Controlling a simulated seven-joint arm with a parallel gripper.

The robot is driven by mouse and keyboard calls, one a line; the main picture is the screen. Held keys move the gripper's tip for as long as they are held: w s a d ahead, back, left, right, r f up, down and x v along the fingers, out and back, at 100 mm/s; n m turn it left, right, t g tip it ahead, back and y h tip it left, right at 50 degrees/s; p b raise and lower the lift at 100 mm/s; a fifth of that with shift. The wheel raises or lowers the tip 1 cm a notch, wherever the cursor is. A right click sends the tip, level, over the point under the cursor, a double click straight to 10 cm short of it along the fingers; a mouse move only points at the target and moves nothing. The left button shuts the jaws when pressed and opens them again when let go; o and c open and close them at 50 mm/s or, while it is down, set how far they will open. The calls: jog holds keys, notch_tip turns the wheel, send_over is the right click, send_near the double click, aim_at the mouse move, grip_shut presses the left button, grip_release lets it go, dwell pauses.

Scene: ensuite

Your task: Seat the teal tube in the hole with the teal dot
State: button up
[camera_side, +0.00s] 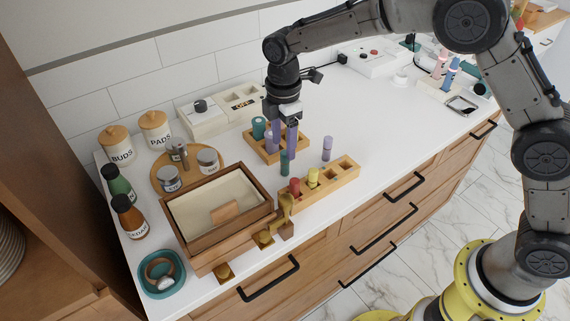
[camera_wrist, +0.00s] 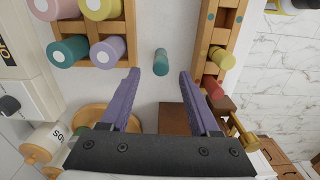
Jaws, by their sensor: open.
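The teal tube (camera_side: 285,162) stands upright on the white counter between two wooden racks. It also shows in the wrist view (camera_wrist: 160,62), beyond and between my fingertips, not touching them. My gripper (camera_side: 286,152) has purple fingers, open and empty, above the teal tube; it also shows in the wrist view (camera_wrist: 158,72). The front rack (camera_side: 345,172) holds a red tube (camera_side: 295,187) and a yellow tube (camera_side: 313,177), with empty holes to their right.
A back rack (camera_side: 300,144) holds another teal tube (camera_side: 259,127) and other tubes, partly hidden by my fingers. A lavender tube (camera_side: 327,148) stands on the counter behind the front rack. A wooden box (camera_side: 185,240) is at left.

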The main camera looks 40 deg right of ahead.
aim_at(285, 152)
notch_tip(285, 152, down, 4)
jog(key=shift+d, duration=0.15)
grip_shut()
dwell(0.3)
